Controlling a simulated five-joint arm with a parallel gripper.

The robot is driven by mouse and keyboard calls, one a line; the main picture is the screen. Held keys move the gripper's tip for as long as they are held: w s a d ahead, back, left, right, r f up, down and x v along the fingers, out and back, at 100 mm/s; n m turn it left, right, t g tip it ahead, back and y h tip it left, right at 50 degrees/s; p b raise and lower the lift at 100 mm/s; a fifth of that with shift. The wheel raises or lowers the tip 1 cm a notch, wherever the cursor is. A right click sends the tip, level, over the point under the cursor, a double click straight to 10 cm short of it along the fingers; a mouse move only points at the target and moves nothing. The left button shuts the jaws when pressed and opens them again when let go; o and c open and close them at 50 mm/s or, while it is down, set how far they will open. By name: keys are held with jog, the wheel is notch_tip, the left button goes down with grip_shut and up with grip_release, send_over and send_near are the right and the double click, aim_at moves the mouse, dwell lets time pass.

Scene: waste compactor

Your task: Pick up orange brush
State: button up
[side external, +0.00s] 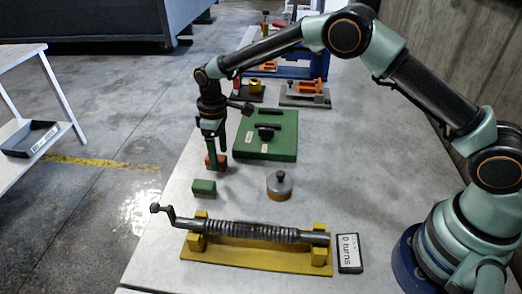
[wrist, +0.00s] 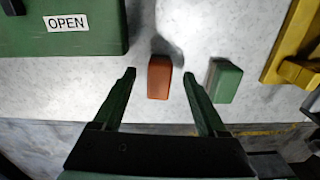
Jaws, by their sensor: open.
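The orange brush shows as a small orange-brown block (wrist: 159,77) on the pale table in the wrist view. It appears between my two green fingertips, with a gap on each side. In the side external view the orange block (side external: 222,161) is partly hidden by my fingers. My gripper (side external: 216,162) points down there, its tips close to the block; the wrist view shows my gripper (wrist: 160,76) open and empty. I cannot tell exactly how far the tips are above the table.
A green block (side external: 204,188) stands close by. A green box (side external: 266,148), marked OPEN in the wrist view (wrist: 66,24), lies behind. A grey-topped round weight (side external: 279,186) stands to the right. A spiral shaft (side external: 250,230) rests on a yellow stand in front. The table's left edge is near.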

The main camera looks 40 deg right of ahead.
aim_at(220, 157)
jog(key=shift+f, duration=1.25)
grip_shut()
jog(key=shift+r, duration=0.15)
notch_tip(220, 157, up, 20)
